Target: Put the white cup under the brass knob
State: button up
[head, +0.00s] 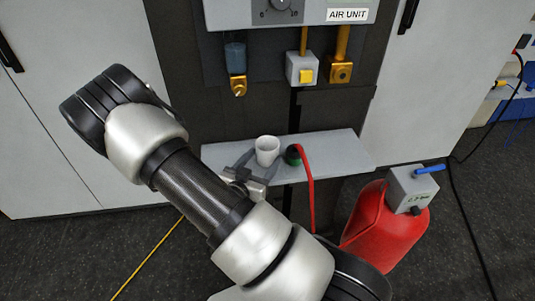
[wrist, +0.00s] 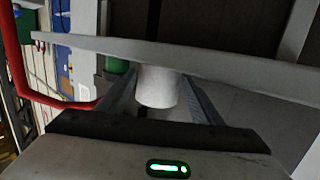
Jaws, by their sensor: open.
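The white cup (head: 267,150) stands upright on the grey shelf (head: 340,150), left of the green end of a red hose. The brass knob (head: 238,87) hangs below a blue bowl on the air unit, above and a little left of the cup. My gripper (head: 257,164) is open at the shelf's front edge, with its fingers reaching around the cup. In the wrist view the cup (wrist: 156,87) sits between the two fingers (wrist: 157,82). I cannot tell whether either finger touches it.
The red hose (head: 308,180) with its green end (head: 292,154) lies close right of the cup. A grey box with a yellow button (head: 306,76) and another brass fitting (head: 341,71) hang above. A red tank (head: 385,230) stands at the right. The shelf's right part is clear.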

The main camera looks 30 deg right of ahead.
aim_at(271, 148)
jog(key=shift+x, duration=2)
jog(key=c, duration=0.8)
